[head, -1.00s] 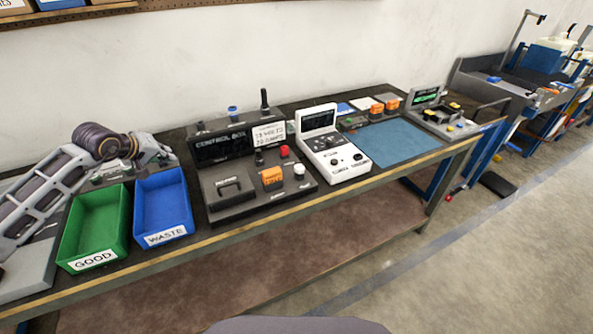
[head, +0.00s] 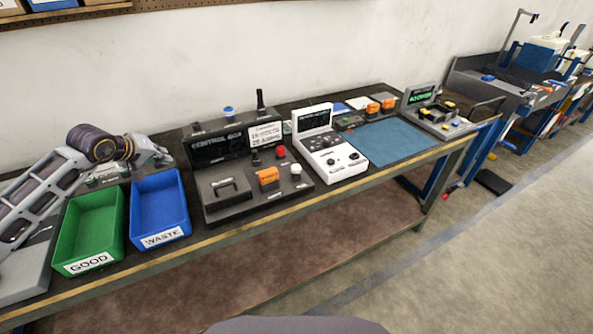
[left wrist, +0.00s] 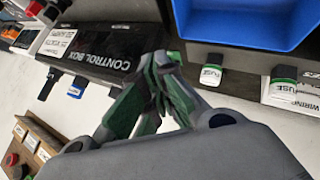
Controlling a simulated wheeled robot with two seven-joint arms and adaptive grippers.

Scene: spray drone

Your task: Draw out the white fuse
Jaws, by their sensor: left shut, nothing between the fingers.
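My left gripper (left wrist: 160,60) is shut and empty in the left wrist view, its grey-and-green fingers together beside the dark control box panel. In the head view my left arm reaches in behind the bins, and its hand (head: 152,152) is small there. A white round cap (head: 296,171) sits on the control box's front right. I cannot tell which part is the white fuse. My right gripper is not in view.
The green GOOD bin (head: 90,222) and blue WASTE bin (head: 160,205) stand left of the control box (head: 230,205). A white instrument (head: 340,165) and a blue mat (head: 385,142) lie to its right. The mat is mostly clear.

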